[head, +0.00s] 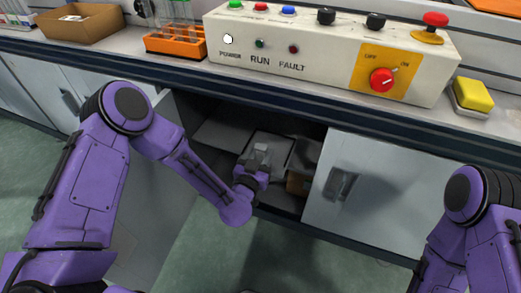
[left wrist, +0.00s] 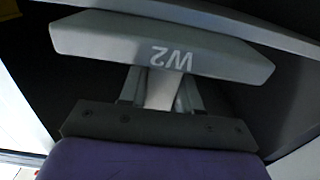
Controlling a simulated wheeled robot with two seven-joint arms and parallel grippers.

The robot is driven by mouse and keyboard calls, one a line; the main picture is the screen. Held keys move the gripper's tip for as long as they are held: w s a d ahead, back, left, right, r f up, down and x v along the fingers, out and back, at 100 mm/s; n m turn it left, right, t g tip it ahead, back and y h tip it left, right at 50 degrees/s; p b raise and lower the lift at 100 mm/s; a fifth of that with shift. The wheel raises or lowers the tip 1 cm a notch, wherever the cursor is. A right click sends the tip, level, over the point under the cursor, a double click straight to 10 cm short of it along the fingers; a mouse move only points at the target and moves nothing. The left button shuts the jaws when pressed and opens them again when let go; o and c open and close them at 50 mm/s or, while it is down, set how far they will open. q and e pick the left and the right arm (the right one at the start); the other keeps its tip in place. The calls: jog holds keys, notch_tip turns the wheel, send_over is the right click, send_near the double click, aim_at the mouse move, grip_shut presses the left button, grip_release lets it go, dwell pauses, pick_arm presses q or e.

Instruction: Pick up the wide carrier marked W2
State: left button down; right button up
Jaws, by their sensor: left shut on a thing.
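The wide carrier (left wrist: 110,38) is a broad grey piece with "W2" printed on it, upside down in the left wrist view. My left gripper (left wrist: 160,92) is shut on a narrow pale stem of the carrier, below its wide part. In the head view my left gripper (head: 258,168) reaches into the open cupboard under the counter, and the carrier's details are too small to make out there. My right arm shows at the right edge, but its gripper is outside the picture.
The cupboard opening is dark, with a box (head: 297,182) on its right side. A cupboard door (head: 365,190) stands right of the opening. On the counter (head: 185,76) above are a control panel (head: 330,65), an orange rack (head: 175,43) and a yellow block (head: 472,94).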

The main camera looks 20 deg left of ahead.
pick_arm(q)
jog(key=shift+s, duration=0.35)
jog(key=c, duration=0.7)
grip_release()
jog(key=shift+s, duration=0.1)
jog(key=s, duration=0.7)
jog(key=s+a+p, duration=0.1)
jog(key=s, duration=0.2)
jog(key=shift+s, duration=0.15)
